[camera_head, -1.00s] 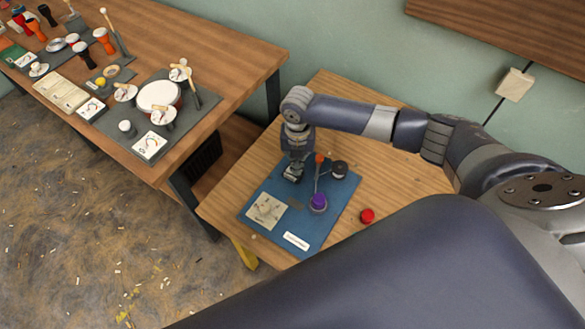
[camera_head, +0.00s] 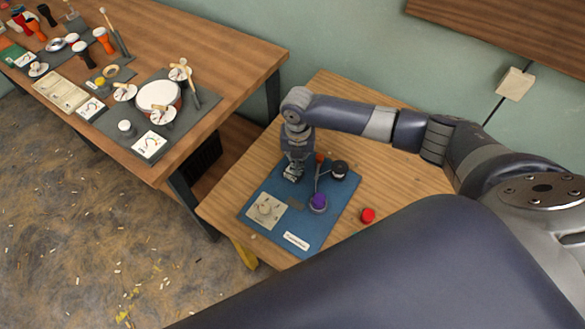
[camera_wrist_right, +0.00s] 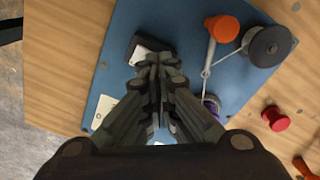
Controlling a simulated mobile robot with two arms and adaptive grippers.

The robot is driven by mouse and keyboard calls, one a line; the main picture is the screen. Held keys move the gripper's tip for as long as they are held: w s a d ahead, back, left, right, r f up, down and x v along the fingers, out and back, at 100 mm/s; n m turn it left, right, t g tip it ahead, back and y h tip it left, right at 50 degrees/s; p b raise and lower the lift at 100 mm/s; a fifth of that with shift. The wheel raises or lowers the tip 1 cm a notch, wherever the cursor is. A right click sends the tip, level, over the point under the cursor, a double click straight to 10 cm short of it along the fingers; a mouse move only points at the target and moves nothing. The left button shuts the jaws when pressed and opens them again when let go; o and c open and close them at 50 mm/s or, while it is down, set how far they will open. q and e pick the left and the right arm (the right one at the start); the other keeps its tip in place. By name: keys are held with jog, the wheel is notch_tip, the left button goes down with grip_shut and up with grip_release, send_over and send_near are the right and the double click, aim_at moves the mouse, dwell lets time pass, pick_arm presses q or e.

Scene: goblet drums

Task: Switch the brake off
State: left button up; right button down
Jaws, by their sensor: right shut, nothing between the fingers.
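The blue board (camera_head: 322,232) lies on the small wooden table. At its far left is a small dark box with a pale top (camera_wrist_right: 148,52), probably the brake switch, though no marking on it is readable. My right gripper (camera_head: 293,178) points down at this box. In the right wrist view its fingers (camera_wrist_right: 157,62) are shut and empty, with the tips over or against the box's near edge; contact is unclear. My left gripper is out of view.
The board also carries a beige dial panel (camera_head: 267,209), a purple knob (camera_head: 318,202), a lever with an orange end (camera_wrist_right: 222,28), a dark wheel (camera_head: 339,169) and a white label (camera_head: 296,240). A red button (camera_head: 367,215) sits beside it. A drum bench (camera_head: 215,45) stands left.

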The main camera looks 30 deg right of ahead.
jog(key=shift+f+b, duration=0.65)
jog(key=shift+f, duration=0.4)
dwell(0.4)
jog(key=shift+r, duration=0.1)
jog(key=shift+r+p, duration=0.8)
jog(key=shift+p, duration=0.15)
notch_tip(320, 180, up, 5)
jog(key=p, duration=0.5)
jog(key=shift+r, duration=0.2)
jog(key=shift+f, duration=0.1)
